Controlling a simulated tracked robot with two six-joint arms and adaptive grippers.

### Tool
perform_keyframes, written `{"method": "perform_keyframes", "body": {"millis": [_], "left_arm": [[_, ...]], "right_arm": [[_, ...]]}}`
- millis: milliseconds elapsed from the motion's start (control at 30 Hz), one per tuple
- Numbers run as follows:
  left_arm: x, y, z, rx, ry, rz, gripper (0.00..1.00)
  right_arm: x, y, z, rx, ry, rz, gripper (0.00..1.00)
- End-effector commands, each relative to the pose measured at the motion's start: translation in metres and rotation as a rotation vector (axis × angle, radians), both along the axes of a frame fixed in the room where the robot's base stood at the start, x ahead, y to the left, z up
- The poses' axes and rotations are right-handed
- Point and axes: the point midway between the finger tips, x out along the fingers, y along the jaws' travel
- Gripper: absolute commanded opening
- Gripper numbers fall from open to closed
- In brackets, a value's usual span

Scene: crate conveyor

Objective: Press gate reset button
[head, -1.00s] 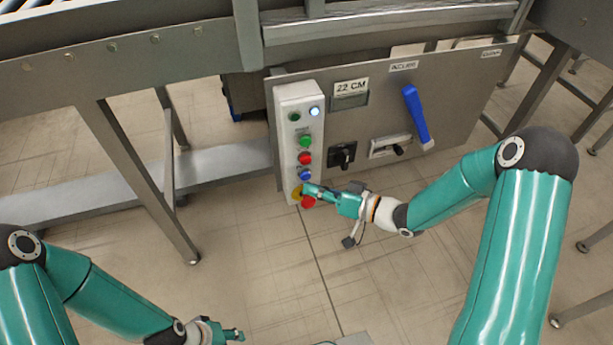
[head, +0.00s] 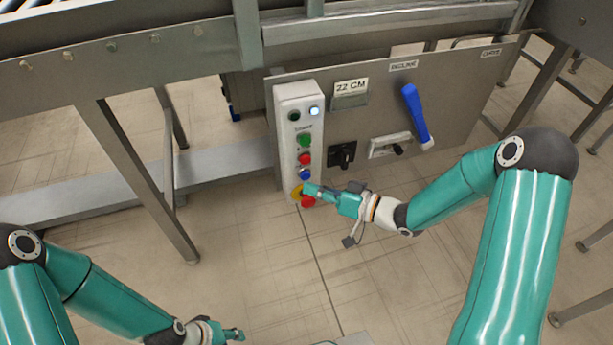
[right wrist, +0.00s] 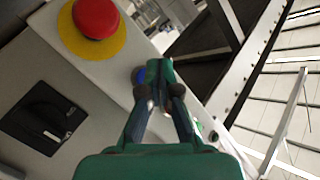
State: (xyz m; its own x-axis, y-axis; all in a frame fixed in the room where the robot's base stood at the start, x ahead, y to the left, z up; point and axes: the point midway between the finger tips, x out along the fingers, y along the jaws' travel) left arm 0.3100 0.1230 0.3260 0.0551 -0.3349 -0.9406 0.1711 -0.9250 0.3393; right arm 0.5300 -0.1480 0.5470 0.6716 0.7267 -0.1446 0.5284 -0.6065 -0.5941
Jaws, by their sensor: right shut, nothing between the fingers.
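A white control box (head: 287,140) on the grey panel carries a column of buttons: green (head: 305,140), red (head: 305,159) and blue (head: 305,175), with a red mushroom button (head: 308,201) on a yellow disc at the bottom. The labels are too small to read, so which one is the gate reset is not legible. My right gripper (head: 307,188) is shut and empty, its tips just below the blue button. In the right wrist view, the fingertips (right wrist: 157,85) are beside the blue button (right wrist: 139,75), partly covering it; contact cannot be told. My left gripper (head: 236,334) is low, far from the box.
The conveyor frame (head: 130,70) runs above; the floor in front is open.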

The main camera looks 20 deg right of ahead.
Motion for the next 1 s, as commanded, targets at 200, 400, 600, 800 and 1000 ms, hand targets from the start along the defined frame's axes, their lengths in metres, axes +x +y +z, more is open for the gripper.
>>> {"method": "perform_keyframes", "body": {"millis": [200,400,600,800,1000], "left_arm": [[0.0,0.0,0.0,0.0,0.0,0.0,0.4],[0.0,0.0,0.0013,0.0,0.0,0.0,0.4],[0.0,0.0,0.0028,0.0,0.0,0.0,0.4],[0.0,0.0,0.0024,0.0,0.0,0.0,0.4],[0.0,0.0,0.0026,0.0,0.0,0.0,0.4]], "right_arm": [[0.0,0.0,0.0,0.0,0.0,0.0,0.0],[0.0028,0.0002,0.0009,-0.001,-0.001,0.0,0.0],[0.0081,0.0003,0.0015,0.0,0.0,0.0,0.0],[0.0082,0.0003,0.0013,0.0,0.0,0.0,0.0],[0.0086,0.0002,0.0014,0.0,0.0,0.0,0.0]]}}
